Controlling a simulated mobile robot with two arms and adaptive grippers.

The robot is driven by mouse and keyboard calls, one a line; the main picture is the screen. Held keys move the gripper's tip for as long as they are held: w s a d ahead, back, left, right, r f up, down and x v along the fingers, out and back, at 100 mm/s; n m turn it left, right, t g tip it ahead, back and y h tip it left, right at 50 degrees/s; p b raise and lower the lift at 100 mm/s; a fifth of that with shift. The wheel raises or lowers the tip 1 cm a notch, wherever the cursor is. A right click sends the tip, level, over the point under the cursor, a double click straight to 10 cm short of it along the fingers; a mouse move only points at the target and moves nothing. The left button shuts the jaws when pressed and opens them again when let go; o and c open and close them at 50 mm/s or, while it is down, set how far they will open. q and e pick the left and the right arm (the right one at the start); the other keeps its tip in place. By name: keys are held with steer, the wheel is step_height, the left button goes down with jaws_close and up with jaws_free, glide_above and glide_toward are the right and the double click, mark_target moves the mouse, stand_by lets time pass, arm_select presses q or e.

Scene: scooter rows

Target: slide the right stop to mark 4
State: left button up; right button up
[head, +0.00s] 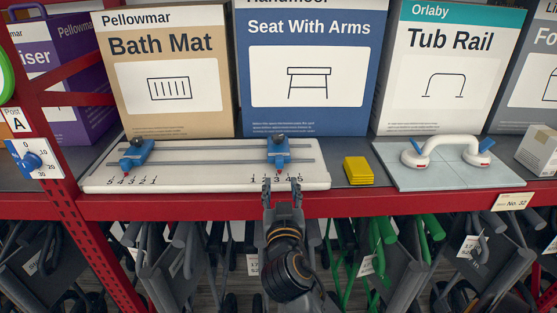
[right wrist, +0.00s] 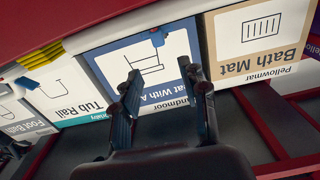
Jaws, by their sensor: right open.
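A white board (head: 205,179) with two grey rails lies on the red shelf. The blue right stop (head: 278,154) sits on the rails with a dark knob on top. Its red pointer is close to mark 3, perhaps slightly towards 4. The blue left stop (head: 136,155) sits at the board's left end. My right gripper (head: 282,184) is open and empty at the board's front edge, just in front of the right stop. In the right wrist view, my fingers (right wrist: 162,78) are apart, and a blue part, apparently the right stop (right wrist: 158,38), shows beyond them. My left gripper is not in view.
A yellow block (head: 358,171) and a pale panel with a white grab handle (head: 446,147) stand right of the board. Tall boxes, including the blue seat box (head: 310,112), stand close behind. A red post (head: 62,150) rises at the left. Folded scooters hang below.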

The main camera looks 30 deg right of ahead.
mark_target(280, 161)
steer(key=p+x, duration=0.2)
steer(key=x, duration=0.7)
steer(key=shift+w+d, duration=0.2)
steer(key=shift+w+d+f+p, duration=0.1)
steer(key=shift+w+d+p, duration=0.15)
steer(key=shift+w+p, duration=0.1)
jaws_close()
